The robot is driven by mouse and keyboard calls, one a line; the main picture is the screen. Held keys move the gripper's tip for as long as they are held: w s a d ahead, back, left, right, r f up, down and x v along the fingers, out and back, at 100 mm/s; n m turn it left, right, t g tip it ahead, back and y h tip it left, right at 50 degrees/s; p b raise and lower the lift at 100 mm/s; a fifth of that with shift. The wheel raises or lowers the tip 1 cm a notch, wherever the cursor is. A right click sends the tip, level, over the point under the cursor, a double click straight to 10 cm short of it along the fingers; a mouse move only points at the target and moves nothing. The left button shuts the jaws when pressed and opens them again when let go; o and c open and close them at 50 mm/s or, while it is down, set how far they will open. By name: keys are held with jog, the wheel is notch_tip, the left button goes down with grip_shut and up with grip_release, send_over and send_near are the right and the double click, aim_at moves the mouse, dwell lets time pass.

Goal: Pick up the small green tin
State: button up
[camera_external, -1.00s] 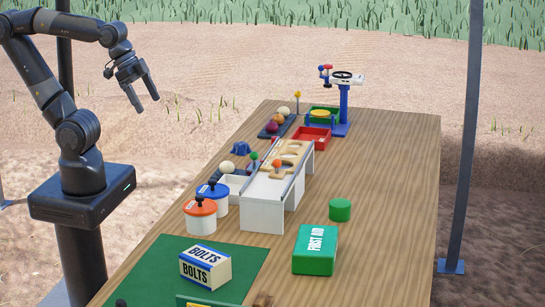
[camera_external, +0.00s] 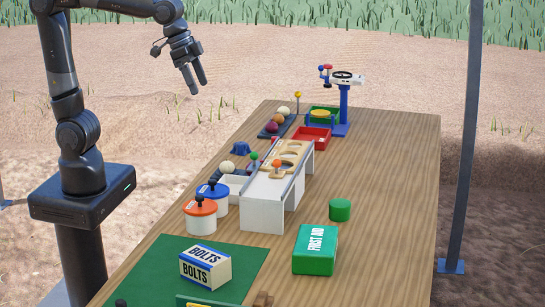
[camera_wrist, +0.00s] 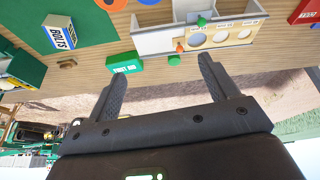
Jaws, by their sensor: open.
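The small green tin (camera_external: 340,210) is a short round cylinder standing upright on the wooden table, right of the white sorting frame and behind the green first aid box. In the wrist view the tin (camera_wrist: 174,60) shows small, beyond and between my fingers. My gripper (camera_external: 195,83) is open and empty, in the air above and left of the table, well away from the tin. Its two fingers (camera_wrist: 160,78) are spread wide in the wrist view.
The first aid box (camera_external: 315,250) stands in front of the tin. The white frame (camera_external: 263,215) with wooden hole plates lies to its left. Orange-lidded (camera_external: 201,222) and blue-lidded pots, and a bolts box (camera_external: 205,268), stand further left. Table to the tin's right is clear.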

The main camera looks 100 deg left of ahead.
jog(key=w+f+n, duration=0.1)
jog(key=w, duration=1.1)
jog(key=n+g, duration=0.2)
jog(key=g, duration=0.1)
send_over(340, 202)
jog(key=s+d, duration=0.1)
jog(key=d, duration=0.1)
jog(key=shift+y, duration=0.3)
jog(key=f, duration=2.2)
jog(key=shift+s+a+f, duration=0.1)
jog(key=shift+s+a, duration=0.05)
jog(key=shift+a, duration=0.1)
jog(key=f, duration=0.5)
jog(key=shift+w+a+f, duration=0.15)
jog(key=shift+w+f, duration=0.2)
jog(key=shift+w, duration=0.05)
jog(key=f, duration=0.3)
jog(key=a+f, duration=0.1)
jog(key=f, duration=0.1)
jog(key=shift+w+f, duration=0.15)
jog(key=shift+w, duration=0.1)
jog(key=shift+c, duration=0.6)
jog(key=c, duration=1)
